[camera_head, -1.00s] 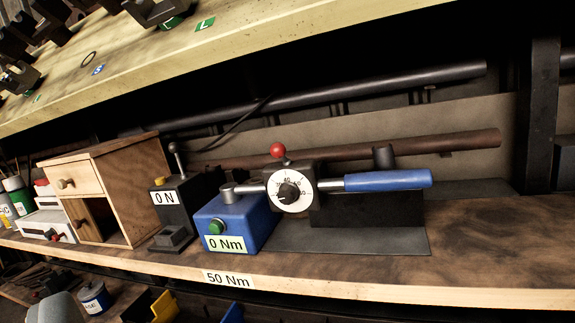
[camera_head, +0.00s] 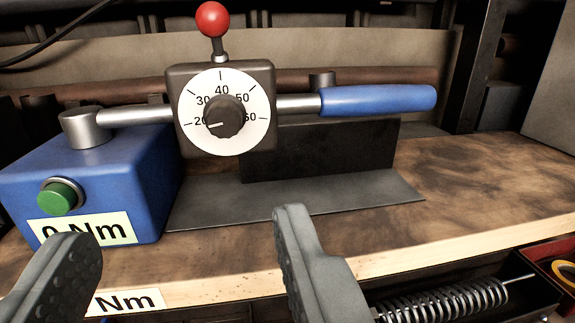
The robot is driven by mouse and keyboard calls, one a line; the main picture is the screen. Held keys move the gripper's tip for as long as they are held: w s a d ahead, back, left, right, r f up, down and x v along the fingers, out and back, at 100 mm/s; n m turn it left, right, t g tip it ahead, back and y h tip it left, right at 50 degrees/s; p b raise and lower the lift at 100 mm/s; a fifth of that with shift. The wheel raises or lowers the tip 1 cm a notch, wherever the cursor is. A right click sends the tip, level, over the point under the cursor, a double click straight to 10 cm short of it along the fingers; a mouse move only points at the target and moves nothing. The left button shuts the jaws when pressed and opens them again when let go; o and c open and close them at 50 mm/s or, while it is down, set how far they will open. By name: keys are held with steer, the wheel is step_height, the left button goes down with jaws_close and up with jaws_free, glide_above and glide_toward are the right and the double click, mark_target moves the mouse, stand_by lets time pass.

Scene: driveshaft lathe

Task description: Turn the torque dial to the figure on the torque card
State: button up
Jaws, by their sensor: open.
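The torque dial (camera_head: 223,116) is a white round face with a black knob on a dark block, marked from about 20 at left through 40 at top to 60 at right. The knob's white line points left, close to the 20. The torque card (camera_head: 128,302) on the shelf's front edge is partly hidden by my gripper; "Nm" shows now, and "50 Nm" in the earlier view. The blue-handled torque wrench (camera_head: 377,99) runs through the block. My gripper (camera_head: 180,245) is open and empty, in front of and below the dial, apart from it.
A blue tester box (camera_head: 150,185) with a green button (camera_head: 61,197) and a "0 Nm" label stands at left. A red ball lever (camera_head: 212,20) rises above the dial block. Below the shelf edge lies a coil spring (camera_head: 440,300). The wooden shelf (camera_head: 480,200) at right is clear.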

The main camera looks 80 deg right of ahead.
steer(key=f+g, duration=0.1)
glide_toward(223, 122)
steer(key=x, duration=0.9)
steer(key=shift+a, duration=0.1)
steer(key=shift+c, duration=0.2)
steer(key=c, duration=0.9)
